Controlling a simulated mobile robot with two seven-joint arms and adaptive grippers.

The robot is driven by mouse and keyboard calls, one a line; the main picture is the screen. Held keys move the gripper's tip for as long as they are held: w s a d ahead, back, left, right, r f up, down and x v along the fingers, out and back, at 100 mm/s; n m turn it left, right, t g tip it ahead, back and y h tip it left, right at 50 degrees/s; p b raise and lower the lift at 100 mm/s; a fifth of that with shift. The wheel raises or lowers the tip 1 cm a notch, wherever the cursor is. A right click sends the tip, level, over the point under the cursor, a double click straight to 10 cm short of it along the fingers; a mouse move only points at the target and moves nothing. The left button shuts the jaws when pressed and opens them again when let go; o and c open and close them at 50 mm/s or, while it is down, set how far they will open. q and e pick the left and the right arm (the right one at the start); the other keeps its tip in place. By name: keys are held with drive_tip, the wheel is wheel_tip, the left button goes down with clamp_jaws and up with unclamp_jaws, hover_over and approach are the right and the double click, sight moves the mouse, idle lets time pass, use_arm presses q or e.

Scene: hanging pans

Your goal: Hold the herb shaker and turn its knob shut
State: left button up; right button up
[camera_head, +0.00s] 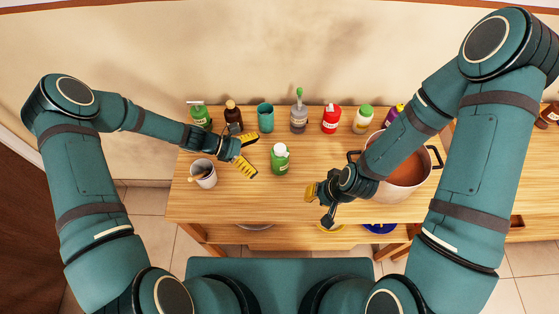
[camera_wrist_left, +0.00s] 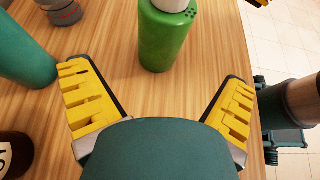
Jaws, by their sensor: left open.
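The herb shaker appears to be the green bottle (camera_head: 280,164) with a pale top, standing upright near the middle of the table. It also shows at the top of the left wrist view (camera_wrist_left: 163,38), where its top is cut off and several small dark holes show on its shoulder. My left gripper (camera_head: 248,153) is open and empty, just left of the bottle. In the left wrist view its yellow fingers (camera_wrist_left: 155,80) are spread, with the bottle ahead between them and apart from both. My right gripper (camera_head: 318,207) appears open and empty, right and in front of the bottle.
Along the table's back stand a green pump bottle (camera_head: 199,115), brown bottle (camera_head: 233,114), teal cup (camera_head: 265,117), grey bottle (camera_head: 298,119), red bottle (camera_head: 331,119) and green-capped jar (camera_head: 363,119). A white cup (camera_head: 203,174) stands left; a large pot (camera_head: 408,174) stands right.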

sight(277, 162)
use_arm(q)
drive_tip(key=shift+b+x, duration=1.4)
drive_tip(key=shift+x, duration=2.2)
use_arm(e)
drive_tip(key=shift+a+f, duration=0.1)
drive_tip(key=shift+f, duration=1.65)
use_arm(q)
drive_tip(key=c, duration=1.4)
